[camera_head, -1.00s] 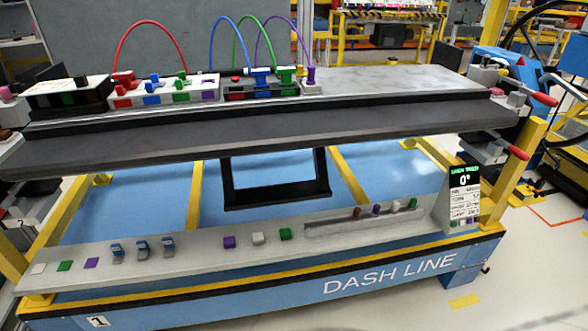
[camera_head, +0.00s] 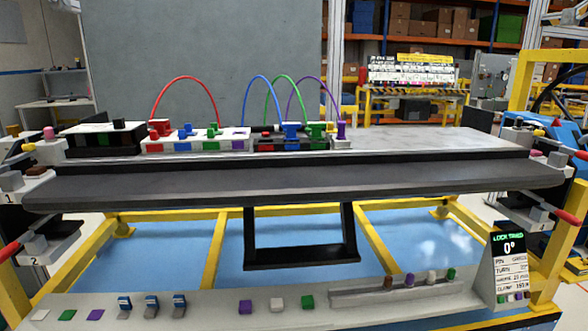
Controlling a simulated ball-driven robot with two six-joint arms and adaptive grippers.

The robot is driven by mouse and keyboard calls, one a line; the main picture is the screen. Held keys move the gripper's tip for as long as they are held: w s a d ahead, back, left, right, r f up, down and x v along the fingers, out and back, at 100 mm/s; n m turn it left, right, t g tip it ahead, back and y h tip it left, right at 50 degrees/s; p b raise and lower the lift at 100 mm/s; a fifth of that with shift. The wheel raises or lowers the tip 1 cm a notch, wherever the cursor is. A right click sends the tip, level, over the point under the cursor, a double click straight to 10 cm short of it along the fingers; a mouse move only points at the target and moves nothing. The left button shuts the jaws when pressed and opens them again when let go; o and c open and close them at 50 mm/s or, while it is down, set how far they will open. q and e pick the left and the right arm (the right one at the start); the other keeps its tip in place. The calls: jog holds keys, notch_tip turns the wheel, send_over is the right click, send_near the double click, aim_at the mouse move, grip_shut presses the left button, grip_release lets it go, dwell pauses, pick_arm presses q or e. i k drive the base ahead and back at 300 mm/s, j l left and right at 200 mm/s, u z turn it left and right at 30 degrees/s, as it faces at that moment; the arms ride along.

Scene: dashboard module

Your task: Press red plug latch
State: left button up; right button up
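The red plug (camera_head: 160,128) sits at the left end of a white connector block (camera_head: 193,147) on the dashboard module. A red cable (camera_head: 185,80) arches from it to the right, and its far end comes down behind the block. The plug's latch is too small to make out clearly. Blue (camera_head: 290,131) and green (camera_head: 316,130) plugs stand in a darker block to the right, and a purple plug (camera_head: 341,131) stands beyond them. Neither of my grippers shows in the head view.
A black box (camera_head: 100,140) stands left of the connector block. The grey top (camera_head: 430,140) right of the plugs is bare. Clamps with red handles (camera_head: 567,218) stand at both ends. A front panel (camera_head: 220,308) carries coloured buttons, blue switches and a small display (camera_head: 509,255).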

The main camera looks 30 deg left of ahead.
aim_at(153, 135)
jog(key=u, duration=1.65)
